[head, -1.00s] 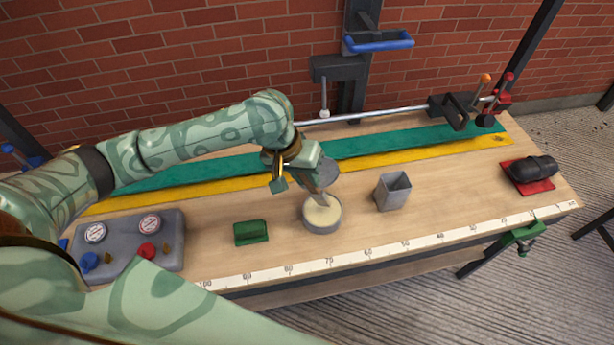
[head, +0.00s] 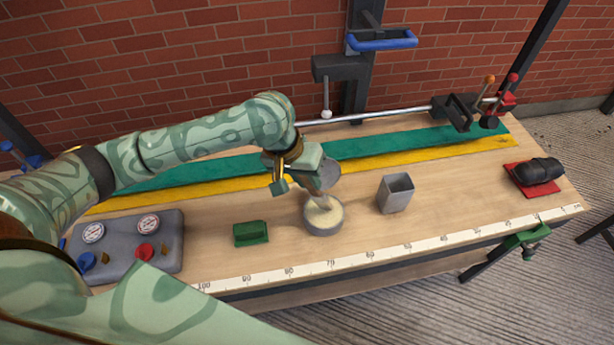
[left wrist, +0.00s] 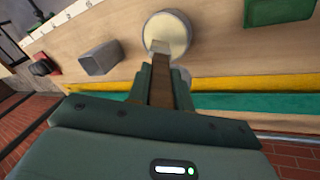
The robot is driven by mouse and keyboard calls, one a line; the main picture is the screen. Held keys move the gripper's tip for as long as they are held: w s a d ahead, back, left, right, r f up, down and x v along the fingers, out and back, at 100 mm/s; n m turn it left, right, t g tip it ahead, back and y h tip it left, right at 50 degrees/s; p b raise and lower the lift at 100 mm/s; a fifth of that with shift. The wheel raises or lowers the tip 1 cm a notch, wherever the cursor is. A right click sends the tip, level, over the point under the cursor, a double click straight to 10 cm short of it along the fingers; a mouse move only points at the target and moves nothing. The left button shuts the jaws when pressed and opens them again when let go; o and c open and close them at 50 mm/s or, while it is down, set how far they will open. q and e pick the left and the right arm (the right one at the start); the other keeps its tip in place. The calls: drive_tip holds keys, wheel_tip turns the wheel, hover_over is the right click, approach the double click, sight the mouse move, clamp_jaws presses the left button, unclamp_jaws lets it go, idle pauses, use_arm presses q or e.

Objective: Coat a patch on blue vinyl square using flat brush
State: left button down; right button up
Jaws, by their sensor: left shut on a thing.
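My left gripper (head: 306,178) is shut on the flat brush (head: 319,197), over the middle of the bench. In the left wrist view the brush's brown handle (left wrist: 161,90) sticks out from between the fingers. Its bristle end reaches into the round grey tin (head: 323,229) of cream-coloured paste; how deep I cannot tell. A grey disc (head: 329,171), perhaps the tin's lid, shows just behind the tin. I see no blue vinyl square; a red square (head: 540,188) lies at the right end under a dark bundle (head: 538,171). My right gripper is not in view.
A grey open-topped box (head: 395,195) stands right of the tin, a green block (head: 251,233) left of it. A gauge box (head: 127,245) sits at the left. Green (head: 385,145) and yellow (head: 420,156) strips run along the back. Bare wood lies right of the grey box.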

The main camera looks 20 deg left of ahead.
use_arm(q)
drive_tip(key=shift+f, duration=0.45)
idle(0.4)
idle(0.9)
drive_tip(key=shift+s+f+p, duration=0.1)
drive_tip(key=shift+f+p, duration=0.05)
drive_tip(key=shift+p, duration=0.65)
idle(1.3)
wheel_tip(320, 180, up, 4)
drive_tip(key=p, duration=0.6)
drive_tip(key=shift+r, duration=0.2)
wheel_tip(320, 180, up, 3)
drive_tip(key=p, duration=0.4)
drive_tip(key=shift+p, duration=0.4)
drive_tip(key=shift+f, duration=0.15)
